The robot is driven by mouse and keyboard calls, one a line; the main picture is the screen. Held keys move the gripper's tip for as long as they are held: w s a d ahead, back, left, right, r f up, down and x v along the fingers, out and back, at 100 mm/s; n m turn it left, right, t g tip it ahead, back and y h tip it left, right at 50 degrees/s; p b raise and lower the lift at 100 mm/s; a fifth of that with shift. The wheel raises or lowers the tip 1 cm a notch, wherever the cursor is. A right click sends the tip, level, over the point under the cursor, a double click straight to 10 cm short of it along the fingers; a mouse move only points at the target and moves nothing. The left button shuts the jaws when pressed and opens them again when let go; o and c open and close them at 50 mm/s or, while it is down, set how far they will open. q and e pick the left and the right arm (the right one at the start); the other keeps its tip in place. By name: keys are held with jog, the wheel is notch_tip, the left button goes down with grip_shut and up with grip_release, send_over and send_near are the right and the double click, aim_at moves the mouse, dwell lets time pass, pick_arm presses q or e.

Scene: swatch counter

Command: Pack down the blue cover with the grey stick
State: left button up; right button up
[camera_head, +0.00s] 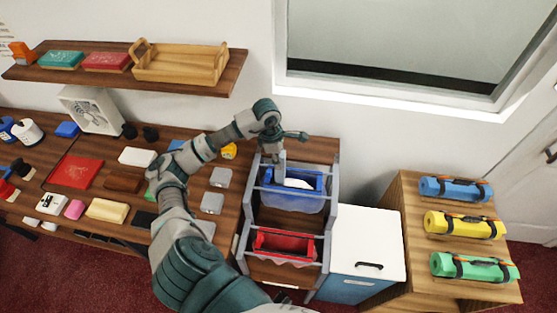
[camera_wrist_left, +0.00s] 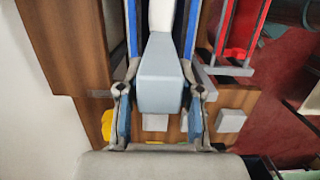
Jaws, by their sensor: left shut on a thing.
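My left gripper (camera_head: 279,145) is above the back of a grey rack and shut on the grey stick (camera_head: 283,163), which points down. In the left wrist view the stick (camera_wrist_left: 160,75) is a pale blue-grey block between the two fingers of the gripper (camera_wrist_left: 160,92). Below it, in the rack's back part, is a blue open frame with a pale translucent blue body (camera_head: 310,204), seemingly the blue cover. Something white lies inside it. The stick's lower end is at the frame's back; I cannot tell whether it touches. My right gripper is not in view.
A red open frame (camera_head: 285,244) hangs in the rack's front part. A white-topped box (camera_head: 362,240) stands right of the rack. Rolled mats lie on a wooden cabinet (camera_head: 412,215). The counter at left holds many small items. A wall shelf (camera_head: 120,78) is above.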

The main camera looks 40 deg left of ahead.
pick_arm(q)
jog(key=shift+r+p, duration=2.8)
jog(key=shift+r, duration=1.7)
